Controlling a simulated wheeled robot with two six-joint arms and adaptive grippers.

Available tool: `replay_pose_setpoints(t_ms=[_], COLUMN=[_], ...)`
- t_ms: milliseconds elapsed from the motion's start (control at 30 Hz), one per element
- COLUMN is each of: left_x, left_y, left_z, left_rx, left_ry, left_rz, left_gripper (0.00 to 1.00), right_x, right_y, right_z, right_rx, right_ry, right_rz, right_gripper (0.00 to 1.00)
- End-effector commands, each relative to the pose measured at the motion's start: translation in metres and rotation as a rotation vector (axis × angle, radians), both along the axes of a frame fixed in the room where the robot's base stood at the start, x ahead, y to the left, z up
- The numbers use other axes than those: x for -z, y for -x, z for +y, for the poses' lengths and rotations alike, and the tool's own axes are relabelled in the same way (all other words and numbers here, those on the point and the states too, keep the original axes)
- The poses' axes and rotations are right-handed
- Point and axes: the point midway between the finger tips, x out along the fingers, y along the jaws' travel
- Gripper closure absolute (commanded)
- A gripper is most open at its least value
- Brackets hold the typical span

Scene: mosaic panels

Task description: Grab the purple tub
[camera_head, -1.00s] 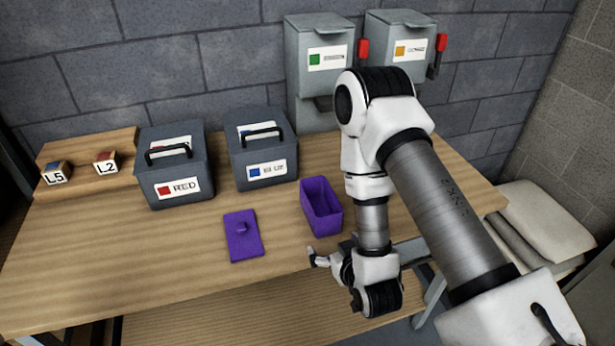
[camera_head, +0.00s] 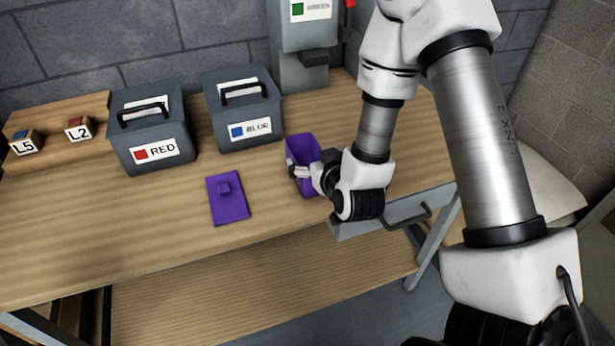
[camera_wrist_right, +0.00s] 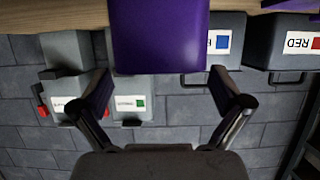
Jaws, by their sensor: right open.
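The purple tub (camera_head: 301,147) is open-topped and stands upright near the table's front edge. Its plain purple wall (camera_wrist_right: 160,38) fills the top middle of the right wrist view. My right gripper (camera_head: 308,172) is at the tub's near right side in the head view and hides part of it. In the right wrist view its two fingers (camera_wrist_right: 165,88) are spread wide with nothing between them, and the tub lies ahead of them. I cannot tell whether a finger touches the tub. My left gripper is not in view.
A purple lid (camera_head: 229,199) with a knob lies flat left of the tub. The RED box (camera_head: 152,134) and BLUE box (camera_head: 242,110) stand behind. A grey drawer (camera_head: 390,212) hangs under the table's front edge.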

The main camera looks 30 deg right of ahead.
Motion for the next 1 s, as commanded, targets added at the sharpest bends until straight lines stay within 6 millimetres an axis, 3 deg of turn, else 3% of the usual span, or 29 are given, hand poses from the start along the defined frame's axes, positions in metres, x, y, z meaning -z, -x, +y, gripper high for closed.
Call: replay_pose_setpoints(t_ms=[33, 100, 167, 300, 500, 533, 700, 1000], left_x=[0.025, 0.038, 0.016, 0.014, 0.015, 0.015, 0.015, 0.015], left_y=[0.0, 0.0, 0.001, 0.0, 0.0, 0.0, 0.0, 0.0], left_z=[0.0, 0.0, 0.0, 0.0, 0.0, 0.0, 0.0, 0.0], left_rx=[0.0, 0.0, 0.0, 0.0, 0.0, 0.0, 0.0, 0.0], left_ry=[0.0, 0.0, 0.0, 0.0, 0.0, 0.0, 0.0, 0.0], left_rz=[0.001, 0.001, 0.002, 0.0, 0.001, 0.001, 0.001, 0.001], left_gripper=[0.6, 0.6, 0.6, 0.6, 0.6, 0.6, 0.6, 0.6], right_x=[0.013, 0.014, 0.009, 0.017, 0.019, 0.019, 0.019, 0.02], right_y=[-0.004, -0.008, -0.022, -0.038, -0.039, -0.039, -0.039, -0.039], right_z=[-0.001, -0.001, -0.004, -0.008, -0.008, -0.008, -0.008, -0.008], right_rx=[0.001, 0.001, 0.001, 0.0, 0.0, 0.0, 0.0, 0.001], right_ry=[-0.001, -0.003, 0.0, -0.001, -0.001, -0.001, -0.001, -0.002], right_rz=[-0.007, -0.006, 0.0, 0.0, 0.0, 0.0, 0.0, 0.002], right_gripper=[0.0, 0.0, 0.0, 0.0, 0.0, 0.04, 0.62, 0.63])
